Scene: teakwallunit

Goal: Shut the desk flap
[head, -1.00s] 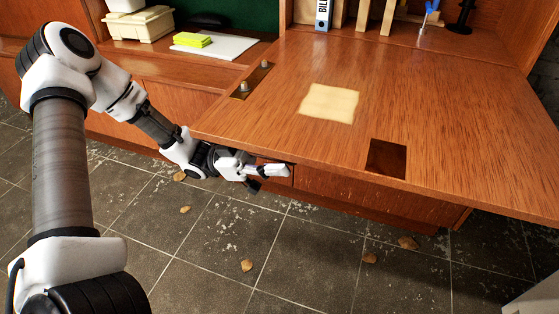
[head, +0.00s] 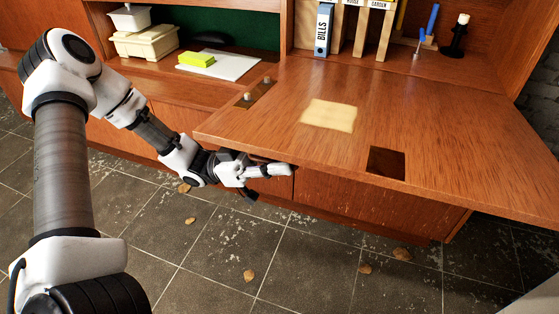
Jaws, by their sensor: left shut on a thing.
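The desk flap (head: 230,122) is a large reddish-brown wooden board. It stands out from the wall unit, lowered and close to level, with its inner face up. My left gripper (head: 278,170) is at the flap's front edge, left of its middle. Its fingers are shut on that edge, one finger showing below the board's rim; the other finger is mostly hidden by the flap. My right gripper is not in view.
A pale square patch (head: 328,115) and a dark square (head: 386,162) mark the flap. Behind it stand a blue BILLS binder (head: 323,30), a blue item (head: 430,22) and a black candlestick (head: 454,38). A yellow block (head: 196,59) lies on the left shelf. The tiled floor has scattered leaves.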

